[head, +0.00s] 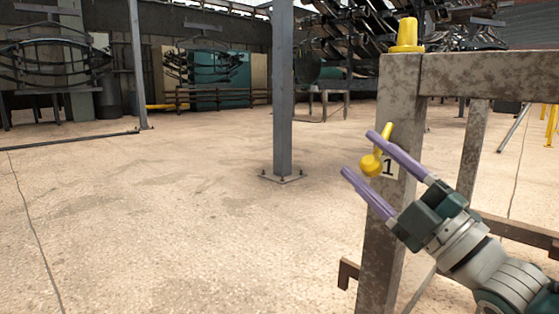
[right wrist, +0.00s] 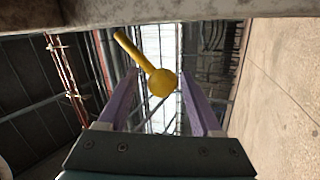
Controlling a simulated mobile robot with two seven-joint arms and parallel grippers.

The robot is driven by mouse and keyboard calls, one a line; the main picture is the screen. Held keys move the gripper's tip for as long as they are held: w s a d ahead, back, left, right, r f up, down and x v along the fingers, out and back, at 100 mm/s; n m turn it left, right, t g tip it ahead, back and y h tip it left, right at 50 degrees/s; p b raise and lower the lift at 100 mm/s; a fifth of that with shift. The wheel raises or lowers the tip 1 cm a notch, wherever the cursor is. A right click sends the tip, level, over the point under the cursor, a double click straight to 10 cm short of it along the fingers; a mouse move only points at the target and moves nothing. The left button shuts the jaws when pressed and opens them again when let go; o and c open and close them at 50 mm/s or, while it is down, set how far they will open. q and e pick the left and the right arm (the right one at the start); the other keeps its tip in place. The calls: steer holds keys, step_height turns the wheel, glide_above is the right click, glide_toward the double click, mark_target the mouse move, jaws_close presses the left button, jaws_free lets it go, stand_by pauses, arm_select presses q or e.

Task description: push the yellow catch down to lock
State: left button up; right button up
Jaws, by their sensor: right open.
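The yellow catch (head: 371,164) is a round knob with a short lever on the face of a rusty grey post (head: 384,235), beside a white label "1" (head: 388,168). Its lever points up and slightly right in the head view. My right gripper (head: 358,152) has long purple fingers, spread apart and empty. In the head view one finger crosses the catch's lever and the other lies lower left. In the right wrist view the catch (right wrist: 162,83) appears between the fingers, near their tips; contact cannot be told. My left gripper is not in view.
A yellow cap (head: 407,38) sits on top of the post, where a horizontal beam (head: 490,76) runs right. A hooked bracket (head: 347,273) sticks out low on the post. A grey column (head: 283,95) stands behind. The floor (head: 170,220) to the left is open.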

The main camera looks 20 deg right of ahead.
steer(key=shift+s+d+f, duration=0.1)
steer(key=shift+s+f, duration=0.05)
steer(key=shift+s, duration=0.15)
steer(key=p+v, duration=0.2)
steer(key=v, duration=0.7)
steer(key=shift+s+f, duration=0.1)
